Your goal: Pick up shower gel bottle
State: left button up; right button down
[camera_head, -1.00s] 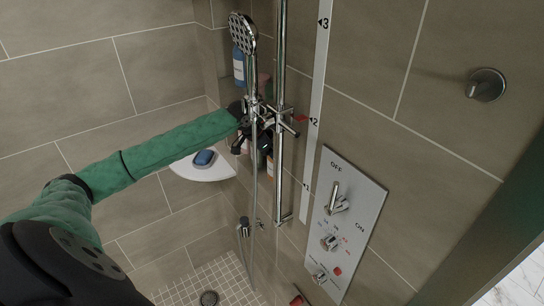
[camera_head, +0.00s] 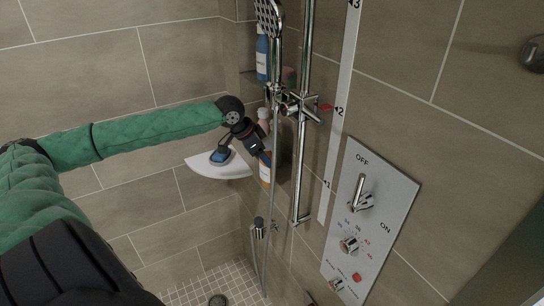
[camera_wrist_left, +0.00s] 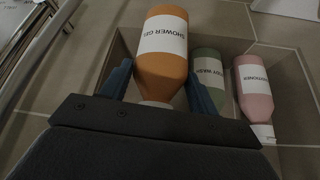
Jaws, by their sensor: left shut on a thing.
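The shower gel bottle is orange with a white label. In the left wrist view the bottle (camera_wrist_left: 165,75) lies between the two fingers of my left gripper (camera_wrist_left: 160,92), its label reading upside down. In the head view my left gripper (camera_head: 256,152) is shut on the bottle (camera_head: 265,172), just left of the chrome riser rail. Part of the bottle is hidden by the gripper and the shower hose. My right gripper is not in view.
A green body wash bottle (camera_wrist_left: 207,68) and a pink conditioner bottle (camera_wrist_left: 253,85) stand in the niche beside it. The riser rail (camera_head: 302,150) and hose are close on the right. A control panel (camera_head: 372,215) is further right.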

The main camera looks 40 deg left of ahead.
pick_arm(q)
jog(key=shift+s+a, duration=0.7)
jog(key=shift+s, duration=0.25)
jog(key=shift+s+b, duration=0.15)
jog(key=shift+b, duration=0.15)
